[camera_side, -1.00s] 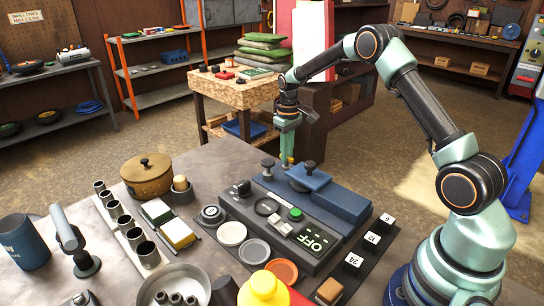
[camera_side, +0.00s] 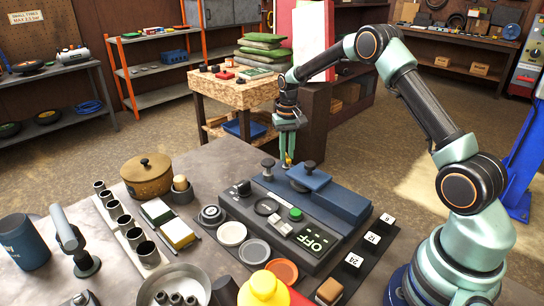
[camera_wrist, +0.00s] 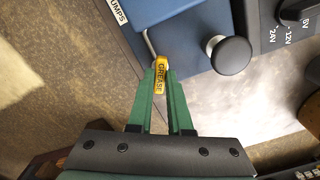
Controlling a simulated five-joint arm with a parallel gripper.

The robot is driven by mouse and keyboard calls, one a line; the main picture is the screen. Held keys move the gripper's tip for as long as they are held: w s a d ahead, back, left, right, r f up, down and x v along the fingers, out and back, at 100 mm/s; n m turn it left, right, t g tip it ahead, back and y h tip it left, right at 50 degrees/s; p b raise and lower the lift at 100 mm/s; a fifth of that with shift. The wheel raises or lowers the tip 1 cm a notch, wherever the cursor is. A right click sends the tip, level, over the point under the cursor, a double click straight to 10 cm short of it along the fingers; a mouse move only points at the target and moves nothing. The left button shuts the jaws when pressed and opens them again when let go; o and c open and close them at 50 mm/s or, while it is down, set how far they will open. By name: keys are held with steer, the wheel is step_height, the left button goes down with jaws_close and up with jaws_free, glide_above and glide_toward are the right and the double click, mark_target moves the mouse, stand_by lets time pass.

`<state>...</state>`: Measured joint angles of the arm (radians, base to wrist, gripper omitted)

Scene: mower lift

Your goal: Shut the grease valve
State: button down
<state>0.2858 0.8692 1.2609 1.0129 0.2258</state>
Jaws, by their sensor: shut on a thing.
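The grease valve's yellow lever (camera_wrist: 161,78), marked GREASE, sits between the green fingertips of my gripper (camera_wrist: 161,84) in the wrist view. The fingers are shut on it, and the lettering runs along them. In the side view my gripper (camera_side: 288,148) points down at the back of the blue-topped unit (camera_side: 335,200), with a small bit of yellow (camera_side: 287,162) at its tips. A bent grey rod (camera_wrist: 149,42) shows just beyond the lever. The valve's body is mostly hidden.
A round black knob (camera_wrist: 229,55) stands close to the right of the lever. A PUMPS label (camera_wrist: 118,13) lies at upper left. A pot (camera_side: 147,182) stands farther left.

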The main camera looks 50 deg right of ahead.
mark_target(287, 156)
steer(key=m, duration=0.6)
steer(key=shift+m, duration=0.3)
steer(key=m, duration=0.5)
steer(key=shift+d+m, duration=0.1)
steer(key=shift+m, duration=0.3)
steer(key=c, duration=0.8)
jaws_free()
steer(key=shift+c, duration=0.2)
steer(key=shift+r, duration=0.1)
step_height(287, 156, up, 12)
